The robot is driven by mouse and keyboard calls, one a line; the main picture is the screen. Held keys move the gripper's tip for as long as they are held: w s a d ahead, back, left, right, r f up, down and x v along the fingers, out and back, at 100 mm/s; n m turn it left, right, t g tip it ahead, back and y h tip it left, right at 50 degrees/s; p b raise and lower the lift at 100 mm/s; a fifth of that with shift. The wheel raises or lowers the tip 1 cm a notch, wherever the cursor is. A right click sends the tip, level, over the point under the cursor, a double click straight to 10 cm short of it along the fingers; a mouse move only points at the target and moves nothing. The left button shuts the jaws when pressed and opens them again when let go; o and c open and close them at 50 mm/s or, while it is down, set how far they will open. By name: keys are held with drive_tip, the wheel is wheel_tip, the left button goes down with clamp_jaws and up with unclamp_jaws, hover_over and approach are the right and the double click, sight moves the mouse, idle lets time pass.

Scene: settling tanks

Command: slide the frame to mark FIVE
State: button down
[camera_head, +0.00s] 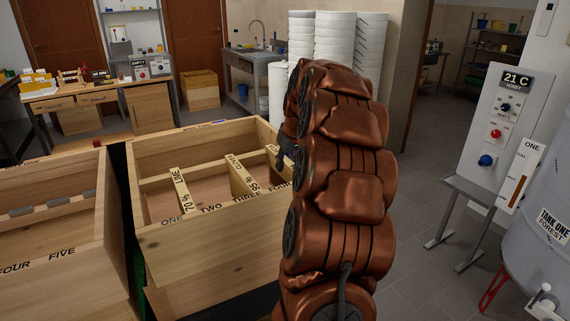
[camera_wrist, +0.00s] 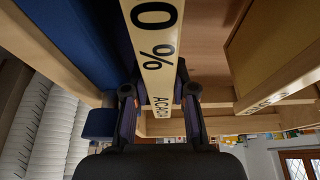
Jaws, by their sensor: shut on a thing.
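My gripper (camera_wrist: 160,100) is shut on a pale wooden frame (camera_wrist: 157,60) whose top bar reads "0 % ACACIA" in the wrist view; its first digit is cut off. In the head view my gripper (camera_head: 287,148) is at the right part of the middle wooden box (camera_head: 215,225). The box's front rim carries ONE, TWO, THREE and part of FOUR. My arm hides the rim beyond that, including any mark FIVE there, and most of the held frame. Left of it stand a 70 % LIME frame (camera_head: 182,193) and another labelled frame (camera_head: 243,177), near THREE.
A second wooden box (camera_head: 50,245) at the left shows FOUR and FIVE on its rim. White stacked tubs (camera_head: 300,40) stand behind. A control panel (camera_head: 505,120) and a metal tank (camera_head: 548,235) stand at the right. Floor between is clear.

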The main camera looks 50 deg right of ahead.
drive_tip(key=shift+s+d, duration=0.1)
drive_tip(key=shift+d, duration=0.1)
drive_tip(key=c, duration=0.9)
unclamp_jaws()
drive_tip(key=shift+r, duration=0.1)
drive_tip(key=shift+o, duration=0.2)
drive_tip(key=v, duration=1)
drive_tip(key=shift+a+r, duration=0.1)
drive_tip(key=shift+r, duration=0.15)
drive_tip(key=shift+s+a+r, duration=0.2)
drive_tip(key=shift+s+r, duration=0.1)
drive_tip(key=shift+r, duration=0.25)
